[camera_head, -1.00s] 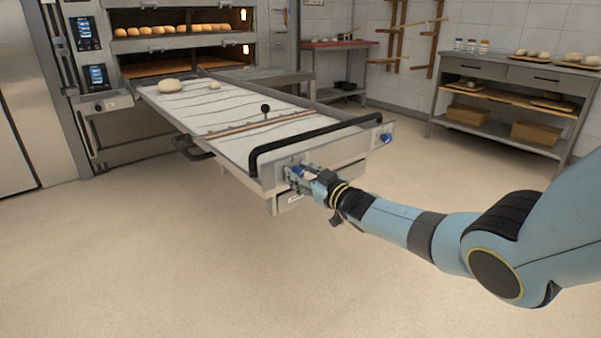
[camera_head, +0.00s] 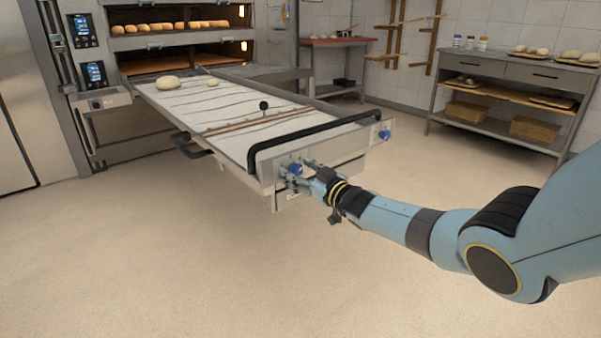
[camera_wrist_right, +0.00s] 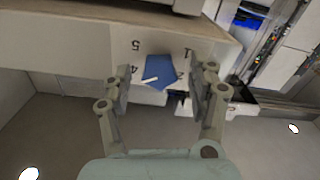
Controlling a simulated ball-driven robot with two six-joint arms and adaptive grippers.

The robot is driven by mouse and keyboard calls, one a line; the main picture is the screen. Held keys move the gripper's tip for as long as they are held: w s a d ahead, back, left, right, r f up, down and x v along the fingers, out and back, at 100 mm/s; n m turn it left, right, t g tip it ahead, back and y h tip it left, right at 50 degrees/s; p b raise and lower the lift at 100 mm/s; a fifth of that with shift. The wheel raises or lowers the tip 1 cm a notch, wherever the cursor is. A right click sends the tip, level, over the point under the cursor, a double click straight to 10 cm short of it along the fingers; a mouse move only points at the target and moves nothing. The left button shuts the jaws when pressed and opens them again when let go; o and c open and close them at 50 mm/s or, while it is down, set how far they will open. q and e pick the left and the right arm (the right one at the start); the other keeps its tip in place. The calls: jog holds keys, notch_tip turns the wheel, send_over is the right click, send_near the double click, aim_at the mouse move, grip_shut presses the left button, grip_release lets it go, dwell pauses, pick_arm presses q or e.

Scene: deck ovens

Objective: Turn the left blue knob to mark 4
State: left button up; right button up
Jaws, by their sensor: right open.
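The left blue knob (camera_head: 295,169) is on the front panel of the loader tray. In the right wrist view the blue knob (camera_wrist_right: 164,70) carries a white pointer line aimed left and slightly down, near the upside-down 4. Marks 5 and 1 show above it and a partly hidden 2 to its right. My right gripper (camera_head: 299,175) is open at the knob. In the right wrist view its fingers (camera_wrist_right: 160,80) stand on either side of the knob with gaps, not gripping it. My left gripper is not in view.
A second blue knob (camera_head: 385,135) is at the panel's right end. A black handlebar (camera_head: 330,133) runs above the panel. The loader (camera_head: 225,110) extends from the deck oven and bears dough pieces. The floor in front is clear.

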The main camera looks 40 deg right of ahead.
jog(key=shift+s, duration=0.1)
jog(key=s, duration=1.1)
jog(key=shift+s+d, duration=0.4)
jog(key=shift+d, duration=0.05)
jog(key=s+a+f+m+g+h+p, duration=0.15)
jog(key=s+f+g, duration=0.25)
jog(key=s+f, duration=0.85)
jog(key=s+a+f+m+g+h+p, duration=0.1)
jog(key=s+a+f+m+g, duration=0.2)
jog(key=s+f, duration=0.95)
jog(key=s+a+f+g, duration=0.2)
jog(key=s+f+g, duration=0.1)
jog(key=s, duration=0.7)
jog(key=s+a+f+n+g, duration=0.1)
jog(key=s+f+g, duration=0.3)
jog(key=s, duration=0.6)
jog(key=s+a+f+g, duration=0.3)
jog(key=s+f, duration=0.3)
jog(key=s, duration=0.4)
jog(key=shift+a+n+g, duration=0.3)
jog(key=shift+a+n, duration=0.05)
jog(key=shift+a, duration=0.05)
jog(key=shift+w+f, duration=0.1)
jog(key=shift+c, duration=0.2)
